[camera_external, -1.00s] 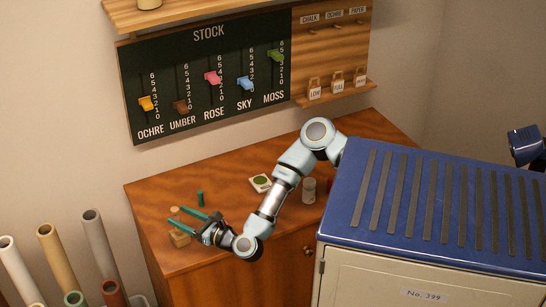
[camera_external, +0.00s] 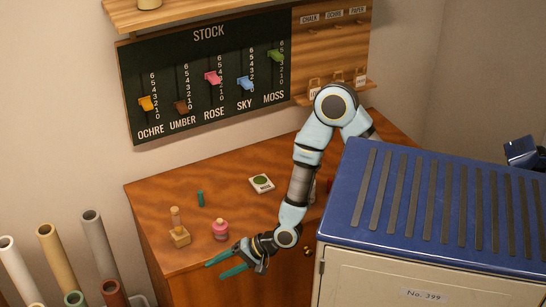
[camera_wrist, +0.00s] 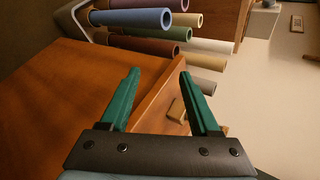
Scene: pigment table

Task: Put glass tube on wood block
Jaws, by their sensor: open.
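The wood block (camera_external: 180,238) sits near the front left of the brown cabinet top. A slim tan upright piece (camera_external: 175,215), which looks like the tube, rises at its back edge. I cannot tell for sure whether it stands on the block or just behind it. My gripper (camera_external: 215,269) is open and empty, out by the cabinet's front edge, apart from both and to their lower right. In the wrist view my open gripper (camera_wrist: 160,73) shows both green fingers with nothing between them, and the block (camera_wrist: 177,109) partly shows near the right finger.
A pink bottle (camera_external: 221,230) stands just right of the block. A small dark green cylinder (camera_external: 200,199) and a white square with a green disc (camera_external: 261,184) are farther back. A blue-topped cabinet (camera_external: 430,210) stands right. Rolled tubes (camera_external: 100,245) stand at the left.

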